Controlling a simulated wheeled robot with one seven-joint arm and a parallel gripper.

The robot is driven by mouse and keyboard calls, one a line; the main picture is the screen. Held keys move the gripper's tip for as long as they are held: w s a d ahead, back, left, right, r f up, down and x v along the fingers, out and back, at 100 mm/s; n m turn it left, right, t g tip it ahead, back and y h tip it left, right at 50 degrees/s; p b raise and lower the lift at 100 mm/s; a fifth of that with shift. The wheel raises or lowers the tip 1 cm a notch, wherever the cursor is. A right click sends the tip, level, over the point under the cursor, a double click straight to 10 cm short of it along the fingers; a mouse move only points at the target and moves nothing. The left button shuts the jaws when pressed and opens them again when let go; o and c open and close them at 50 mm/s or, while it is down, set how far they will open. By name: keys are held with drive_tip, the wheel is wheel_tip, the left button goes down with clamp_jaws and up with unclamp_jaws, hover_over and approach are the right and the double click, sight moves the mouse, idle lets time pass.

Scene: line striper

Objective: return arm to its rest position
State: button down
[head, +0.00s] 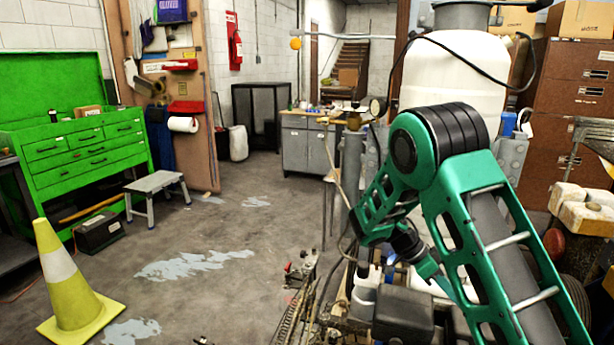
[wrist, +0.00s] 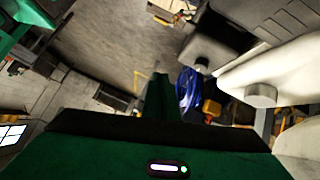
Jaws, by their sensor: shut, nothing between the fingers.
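My green arm rises from the lower right of the head view, bends at a black-ringed elbow and folds down over the line striper. My gripper (wrist: 158,82) shows in the wrist view as a narrow dark green shape beyond the green housing, with its fingers together and nothing held. In the head view its green end (head: 428,268) is small, points down and right, and is partly hidden by my own arm link. The line striper's large white tank (head: 452,78) stands behind my elbow. A blue coiled hose or cable (wrist: 187,90) lies just right of the gripper in the wrist view.
A yellow cone (head: 70,280), a grey step stool (head: 155,188) and a green tool chest (head: 85,145) stand at left. A grey cabinet (head: 308,148) is at the back. Grey floor between them is open. Striper fittings crowd the space around my gripper.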

drive_tip(key=s+d+r+n+t+y, duration=0.1)
drive_tip(key=s+d+r+n+y, duration=0.2)
drive_tip(key=s+r, duration=0.3)
drive_tip(key=s+d+r+n+y, duration=0.2)
drive_tip(key=s+d+r+n, duration=0.15)
drive_tip(key=s, duration=0.45)
drive_tip(key=s+a+r+n+t+y, duration=0.1)
drive_tip(key=s+a+n+y, duration=0.1)
drive_tip(key=s, duration=0.6)
drive_tip(key=s+a+r+n+t+y, duration=0.2)
drive_tip(key=s+n, duration=0.2)
drive_tip(key=s, duration=0.4)
drive_tip(key=shift+a+r+t, duration=0.15)
drive_tip(key=shift+a+t, duration=0.1)
drive_tip(key=shift+t, duration=0.05)
drive_tip(key=shift+w+f, duration=0.25)
drive_tip(key=shift+w, duration=0.4)
